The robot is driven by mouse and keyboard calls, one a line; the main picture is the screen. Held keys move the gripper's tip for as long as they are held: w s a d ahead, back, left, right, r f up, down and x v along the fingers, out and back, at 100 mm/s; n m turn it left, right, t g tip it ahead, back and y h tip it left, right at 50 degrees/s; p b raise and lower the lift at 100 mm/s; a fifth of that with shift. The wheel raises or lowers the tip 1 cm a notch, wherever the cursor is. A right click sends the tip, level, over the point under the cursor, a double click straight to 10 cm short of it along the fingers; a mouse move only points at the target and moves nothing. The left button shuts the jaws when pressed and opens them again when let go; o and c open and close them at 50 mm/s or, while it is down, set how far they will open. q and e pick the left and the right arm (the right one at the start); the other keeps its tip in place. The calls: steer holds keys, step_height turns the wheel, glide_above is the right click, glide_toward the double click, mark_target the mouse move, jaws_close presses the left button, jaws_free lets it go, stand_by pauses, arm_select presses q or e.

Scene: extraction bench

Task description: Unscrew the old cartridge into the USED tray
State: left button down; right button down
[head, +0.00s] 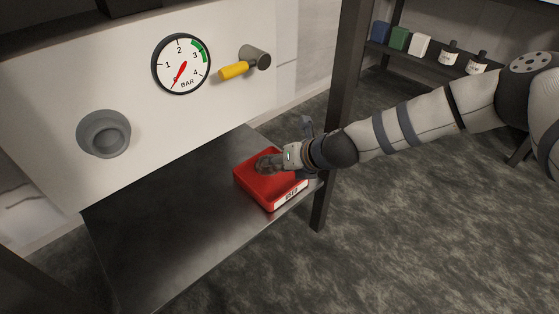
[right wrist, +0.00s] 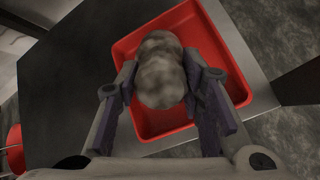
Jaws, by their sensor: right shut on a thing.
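The red USED tray (head: 272,204) stands at the right end of the dark bench, its label on the front right side. The old cartridge, a rounded, mottled grey-brown piece (right wrist: 160,72), is between the fingers of my right gripper (right wrist: 163,100), which is shut on it. In the right wrist view the cartridge is over the inside of the tray (right wrist: 134,48); I cannot tell whether it touches the floor. In the head view my right gripper (head: 270,163) is at the tray and mostly hides the cartridge. My left gripper is not in view.
A grey round socket (head: 103,133) is on the white panel, empty-looking. A pressure gauge (head: 181,64) reads near zero, beside a valve with a yellow handle (head: 234,70). The bench (head: 165,210) is clear left of the tray. A dark post (head: 343,100) stands close behind my right arm.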

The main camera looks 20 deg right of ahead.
steer(key=shift+f, duration=0.3)
steer(key=c, duration=1)
jaws_free()
steer(key=v, duration=1.2)
